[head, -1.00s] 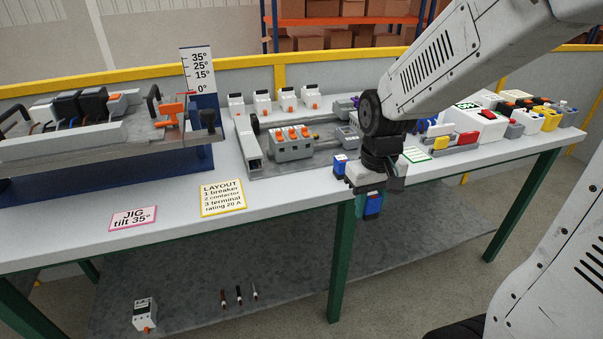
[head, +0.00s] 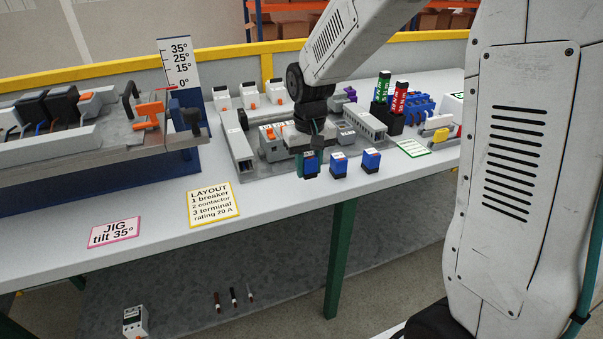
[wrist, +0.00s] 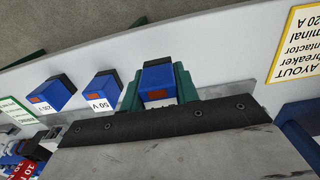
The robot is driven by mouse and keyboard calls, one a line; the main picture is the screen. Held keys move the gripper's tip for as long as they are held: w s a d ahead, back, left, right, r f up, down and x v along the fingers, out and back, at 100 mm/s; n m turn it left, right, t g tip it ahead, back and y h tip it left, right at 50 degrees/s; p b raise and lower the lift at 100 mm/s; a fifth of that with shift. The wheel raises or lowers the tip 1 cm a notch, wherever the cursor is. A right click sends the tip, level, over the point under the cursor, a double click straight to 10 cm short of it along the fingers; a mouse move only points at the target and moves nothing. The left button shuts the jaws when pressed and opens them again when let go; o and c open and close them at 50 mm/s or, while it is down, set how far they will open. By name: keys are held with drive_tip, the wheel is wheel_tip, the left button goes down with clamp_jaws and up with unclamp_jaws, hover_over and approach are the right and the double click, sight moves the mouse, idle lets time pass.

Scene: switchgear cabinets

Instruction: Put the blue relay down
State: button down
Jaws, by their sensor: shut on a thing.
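My gripper (head: 311,158) points down over the front part of the bench and is shut on a blue relay (head: 310,170). In the wrist view the held relay (wrist: 158,78), blue with a dark end and an orange patch, sits between the green fingers (wrist: 158,92). Two similar blue relays stand in a row to its right in the head view, the nearer one (head: 338,165) and the farther one (head: 371,162). The nearer one's label reads "50 V" in the wrist view (wrist: 102,90). I cannot tell whether the held relay touches the bench.
The bench top (head: 270,205) is bare in front of the relays. A grey mounting plate with devices (head: 243,155) lies behind and left. A yellow-edged LAYOUT card (head: 211,204) lies left; a green-edged card (head: 414,148) lies right. The bench's front edge is close.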

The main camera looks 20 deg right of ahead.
drive_tip(key=shift+w+a+f, duration=0.1)
drive_tip(key=shift+w+a, duration=0.15)
drive_tip(key=shift+w, duration=0.25)
drive_tip(key=shift+w+a, duration=0.25)
drive_tip(key=shift+w, duration=0.2)
drive_tip(key=shift+f, duration=1.75)
drive_tip(key=c, duration=1.1)
unclamp_jaws()
drive_tip(key=shift+f, duration=0.15)
drive_tip(key=shift+o, duration=0.2)
